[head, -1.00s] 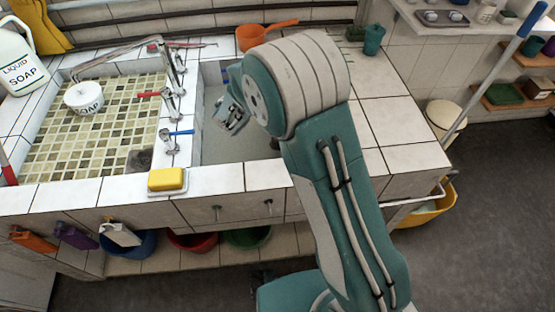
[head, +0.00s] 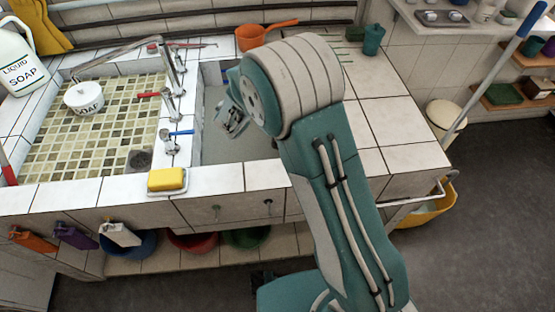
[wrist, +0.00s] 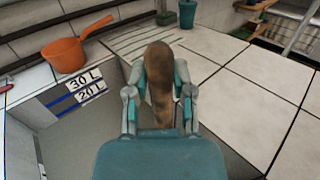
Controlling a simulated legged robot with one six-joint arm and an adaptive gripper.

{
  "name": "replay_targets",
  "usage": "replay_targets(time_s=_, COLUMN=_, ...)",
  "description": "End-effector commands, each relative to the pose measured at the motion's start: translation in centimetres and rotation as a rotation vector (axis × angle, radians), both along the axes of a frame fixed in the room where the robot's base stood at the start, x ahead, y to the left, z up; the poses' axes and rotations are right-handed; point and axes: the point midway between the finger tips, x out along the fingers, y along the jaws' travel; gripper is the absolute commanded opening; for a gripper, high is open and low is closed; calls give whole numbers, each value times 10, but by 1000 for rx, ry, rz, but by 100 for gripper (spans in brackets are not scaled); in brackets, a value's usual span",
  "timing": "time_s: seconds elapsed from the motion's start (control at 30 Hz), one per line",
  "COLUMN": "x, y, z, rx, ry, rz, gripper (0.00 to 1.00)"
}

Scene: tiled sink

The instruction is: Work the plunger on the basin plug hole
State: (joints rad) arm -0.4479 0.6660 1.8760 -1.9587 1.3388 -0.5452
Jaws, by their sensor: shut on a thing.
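In the wrist view my gripper (wrist: 159,98) is shut on a brown, wooden-looking handle (wrist: 159,68), which stands up between the two fingers. I take it for the plunger's handle; its lower end is hidden by my gripper. In the head view my gripper (head: 234,121) is over the deep grey basin (head: 212,148), partly behind my arm. I cannot make out the plunger's cup or a plug hole in that basin. A dark grey square patch (head: 139,159), perhaps a drain, lies at the near right corner of the shallow mosaic basin (head: 85,140).
Taps (head: 170,142) stand on the ledge between the basins, with yellow soap (head: 167,179) on the front rim. An orange pan (head: 262,35) sits behind the deep basin, and a green cup (head: 373,40) stands farther right. The tiled counter (head: 400,120) on the right is clear.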

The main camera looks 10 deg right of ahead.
Motion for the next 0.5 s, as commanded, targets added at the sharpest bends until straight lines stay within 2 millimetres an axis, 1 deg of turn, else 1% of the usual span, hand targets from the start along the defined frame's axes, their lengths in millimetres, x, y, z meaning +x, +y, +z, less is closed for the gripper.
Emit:
replay_targets(time_s=0.03, x=-1, y=0, z=-4, rx=0, ry=9, rz=1, gripper=0)
replay_targets(time_s=0.23, x=-1, y=0, z=-4, rx=0, ry=11, rz=1, gripper=0)
replay_targets(time_s=0.5, x=-1, y=0, z=9, rx=0, ry=8, rz=1, gripper=0)
